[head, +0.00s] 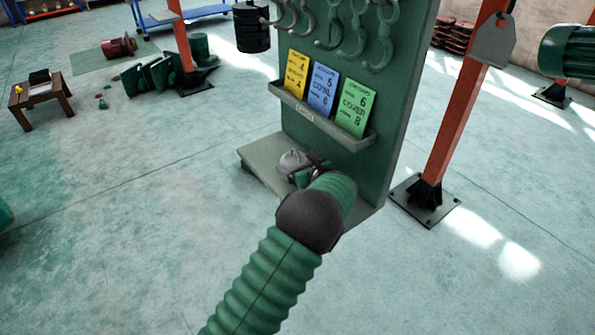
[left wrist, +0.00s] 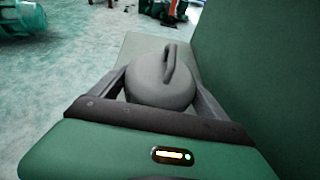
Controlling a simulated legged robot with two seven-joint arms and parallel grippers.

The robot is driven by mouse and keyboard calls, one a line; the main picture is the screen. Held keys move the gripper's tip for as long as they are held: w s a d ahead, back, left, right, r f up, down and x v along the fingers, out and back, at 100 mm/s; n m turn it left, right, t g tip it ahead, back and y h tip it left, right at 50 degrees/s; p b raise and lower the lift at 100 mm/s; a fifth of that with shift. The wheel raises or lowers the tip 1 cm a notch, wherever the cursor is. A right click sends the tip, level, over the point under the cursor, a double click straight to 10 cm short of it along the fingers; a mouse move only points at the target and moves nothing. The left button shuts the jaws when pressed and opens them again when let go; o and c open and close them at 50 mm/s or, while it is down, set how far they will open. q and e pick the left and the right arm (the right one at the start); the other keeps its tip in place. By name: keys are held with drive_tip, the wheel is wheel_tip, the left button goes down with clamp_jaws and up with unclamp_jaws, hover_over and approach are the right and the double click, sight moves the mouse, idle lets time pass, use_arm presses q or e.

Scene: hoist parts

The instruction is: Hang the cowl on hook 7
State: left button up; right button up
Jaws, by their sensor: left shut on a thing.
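The cowl (head: 292,161) is a grey dome with a loop on top, low in front of the green board, over its base shelf. My left gripper (head: 307,170) is shut on it; in the left wrist view the fingers (left wrist: 160,92) close on both sides of the cowl (left wrist: 160,78), its loop up. Whether its underside touches the shelf is hidden. Several grey-green hooks (head: 345,30) stick out along the top of the board (head: 408,60); their upper parts are cut off and I see no hook numbers. My right gripper is not in view.
A ledge (head: 318,119) on the board holds yellow, blue and green cards (head: 322,88). A dark ribbed cylinder (head: 252,27) hangs at the board's left. An orange post (head: 455,110) stands right. A small wooden table (head: 40,100) and green parts (head: 150,77) are far left. Near floor is clear.

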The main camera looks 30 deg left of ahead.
use_arm(q)
drive_tip(key=f, duration=0.2)
drive_tip(key=shift+w+a+f, duration=0.15)
drive_tip(key=shift+w+f, duration=0.15)
drive_tip(key=shift+f, duration=0.1)
drive_tip(key=shift+w+a+f, duration=0.1)
drive_tip(key=shift+a+f, duration=0.05)
drive_tip(key=shift+f, duration=0.15)
drive_tip(key=shift+f, duration=0.15)
drive_tip(key=o, duration=1.6)
